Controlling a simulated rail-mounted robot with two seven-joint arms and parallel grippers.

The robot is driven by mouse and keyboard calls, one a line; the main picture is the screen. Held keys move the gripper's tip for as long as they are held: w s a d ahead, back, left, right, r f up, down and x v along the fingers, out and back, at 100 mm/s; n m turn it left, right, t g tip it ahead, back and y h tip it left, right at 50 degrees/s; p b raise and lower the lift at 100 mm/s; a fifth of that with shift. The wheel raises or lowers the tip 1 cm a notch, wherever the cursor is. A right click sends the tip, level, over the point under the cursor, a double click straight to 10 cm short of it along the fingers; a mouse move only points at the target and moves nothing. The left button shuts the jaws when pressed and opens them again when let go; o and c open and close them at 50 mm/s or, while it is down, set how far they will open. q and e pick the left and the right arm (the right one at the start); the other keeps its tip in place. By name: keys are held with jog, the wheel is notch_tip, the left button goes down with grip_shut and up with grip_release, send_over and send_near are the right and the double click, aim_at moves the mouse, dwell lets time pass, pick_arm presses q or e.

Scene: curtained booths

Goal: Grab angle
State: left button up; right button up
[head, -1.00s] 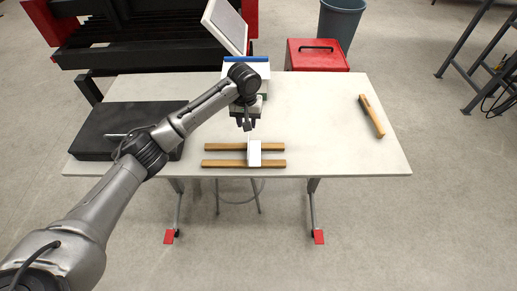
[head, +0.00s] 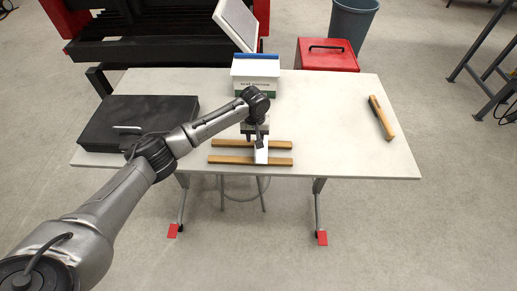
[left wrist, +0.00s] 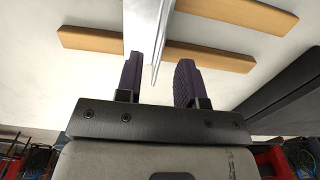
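The angle (head: 261,152), a pale metal L-shaped piece, lies across two wooden bars near the table's front edge. My left gripper (head: 256,139) is just behind and over the angle in the head view. In the left wrist view its two dark fingers (left wrist: 161,62) stand apart, with part of the angle between them. I cannot tell whether the left finger touches it. My right gripper is not in view.
The wooden bars (head: 225,160) lie parallel on the white table (head: 340,140). A black case (head: 125,115) is at the left, a white box (head: 256,80) at the back, and another wooden bar (head: 381,118) at the right. A red toolbox (head: 328,56) stands behind the table.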

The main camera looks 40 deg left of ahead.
pick_arm(q)
jog(key=shift+s+f, duration=0.1)
jog(key=shift+f, duration=2.15)
grip_shut()
jog(key=shift+r, duration=0.1)
